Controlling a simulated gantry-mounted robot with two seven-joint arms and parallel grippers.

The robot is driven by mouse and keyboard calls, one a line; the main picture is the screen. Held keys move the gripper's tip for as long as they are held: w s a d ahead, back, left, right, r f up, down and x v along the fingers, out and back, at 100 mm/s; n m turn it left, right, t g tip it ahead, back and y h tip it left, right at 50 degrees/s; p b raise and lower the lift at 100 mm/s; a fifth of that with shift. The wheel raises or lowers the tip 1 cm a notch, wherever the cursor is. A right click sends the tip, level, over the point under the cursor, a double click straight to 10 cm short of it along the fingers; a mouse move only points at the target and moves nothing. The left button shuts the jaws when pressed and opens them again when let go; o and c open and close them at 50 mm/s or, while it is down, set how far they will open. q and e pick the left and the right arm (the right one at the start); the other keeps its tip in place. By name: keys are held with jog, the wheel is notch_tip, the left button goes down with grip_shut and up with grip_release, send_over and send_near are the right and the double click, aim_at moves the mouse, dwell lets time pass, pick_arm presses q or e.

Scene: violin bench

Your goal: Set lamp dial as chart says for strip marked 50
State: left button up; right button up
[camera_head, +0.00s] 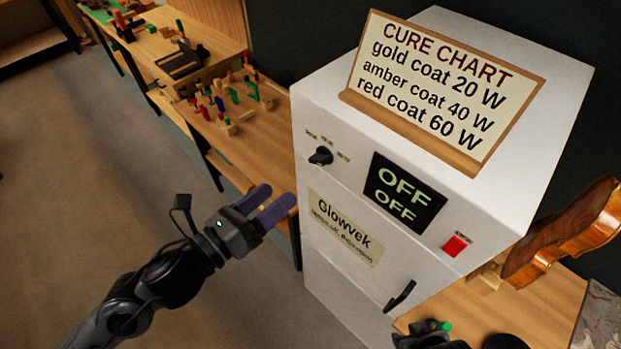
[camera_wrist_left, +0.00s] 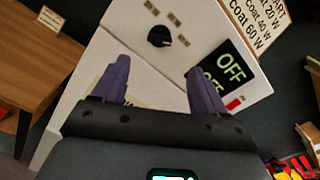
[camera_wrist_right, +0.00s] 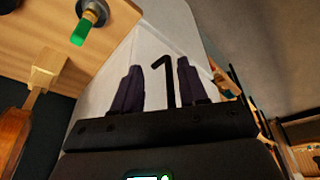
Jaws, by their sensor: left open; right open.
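A white lamp cabinet (camera_head: 330,230) labelled Glowvek carries a black dial (camera_head: 320,156) with small, unreadable marks above it. Its display (camera_head: 402,193) reads OFF on both lines. The cure chart (camera_head: 440,85) on top reads gold coat 20 W, amber coat 40 W, red coat 60 W. No strip marked 50 can be made out. My left gripper (camera_head: 268,205) is open and empty, below and left of the dial. In the left wrist view the dial (camera_wrist_left: 159,36) shows beyond the spread fingers. My right gripper (camera_wrist_right: 155,90) is open; the black door handle (camera_wrist_right: 164,80) appears between its fingers.
A red switch (camera_head: 455,245) sits below the display. A violin (camera_head: 565,235) stands right of the cabinet. A bench (camera_head: 245,150) with several coloured pieces lies behind on the left. A green-tipped item (camera_wrist_right: 82,30) is on the wood near my right gripper. Floor at left is clear.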

aim_at(315, 163)
pick_arm(q)
jog(key=p+x, duration=0.2)
jog(key=x, duration=0.7)
jog(key=shift+w, duration=0.15)
jog(key=shift+x, duration=0.85)
jog(key=shift+c, duration=0.4)
jog(key=c, duration=1)
